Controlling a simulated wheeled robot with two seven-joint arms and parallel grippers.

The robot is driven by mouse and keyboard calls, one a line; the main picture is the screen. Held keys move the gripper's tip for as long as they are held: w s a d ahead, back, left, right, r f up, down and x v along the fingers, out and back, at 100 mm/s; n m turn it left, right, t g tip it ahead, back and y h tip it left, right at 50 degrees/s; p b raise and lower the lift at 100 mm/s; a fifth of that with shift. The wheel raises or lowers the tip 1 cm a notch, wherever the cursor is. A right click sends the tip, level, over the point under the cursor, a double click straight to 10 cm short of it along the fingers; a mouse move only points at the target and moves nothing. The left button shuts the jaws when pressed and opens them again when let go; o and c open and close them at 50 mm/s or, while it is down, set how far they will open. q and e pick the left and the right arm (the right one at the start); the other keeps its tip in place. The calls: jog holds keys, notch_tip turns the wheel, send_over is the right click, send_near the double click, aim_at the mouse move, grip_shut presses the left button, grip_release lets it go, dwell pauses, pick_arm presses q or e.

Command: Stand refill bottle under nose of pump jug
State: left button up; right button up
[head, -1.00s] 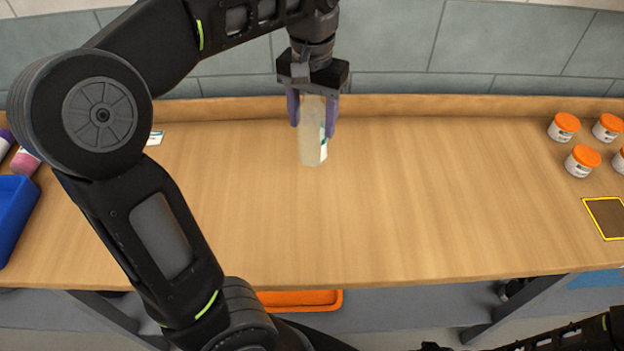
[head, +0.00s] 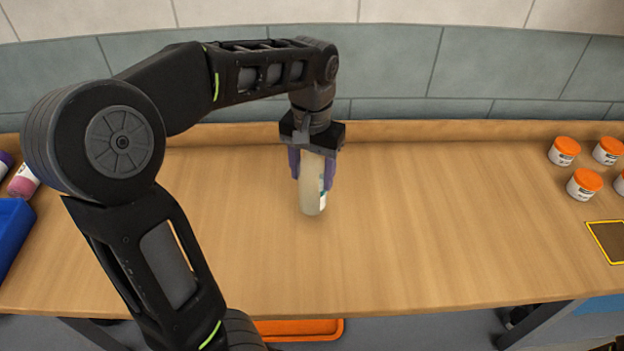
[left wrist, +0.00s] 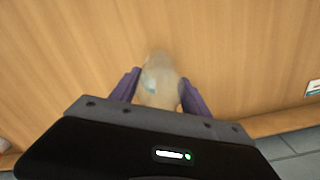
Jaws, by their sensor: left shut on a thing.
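A pale, translucent bottle with a small white and teal label (head: 311,190) is in the head view, roughly upright over the middle of the wooden counter. My left gripper (head: 312,170) has its purple fingers on both sides of the bottle and is shut on it from above. In the left wrist view the bottle (left wrist: 159,85) shows between the two purple fingers. I cannot tell whether its base touches the counter. No pump jug can be made out in these frames. My right gripper is not in view.
Several white jars with orange lids (head: 585,184) stand at the right, near a yellow-edged dark square (head: 609,238). A blue tray (head: 12,232) and a pink bottle (head: 24,180) are at the far left. The counter (head: 440,220) around the bottle is clear.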

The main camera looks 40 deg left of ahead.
aim_at(312, 183)
pick_arm(q)
notch_tip(312, 183, down, 3)
jog(key=shift+r, duration=0.2)
jog(key=shift+f, duration=0.2)
jog(key=o, duration=1.4)
jog(key=shift+r, duration=0.1)
jog(key=shift+c, duration=0.2)
jog(key=shift+r, duration=0.1)
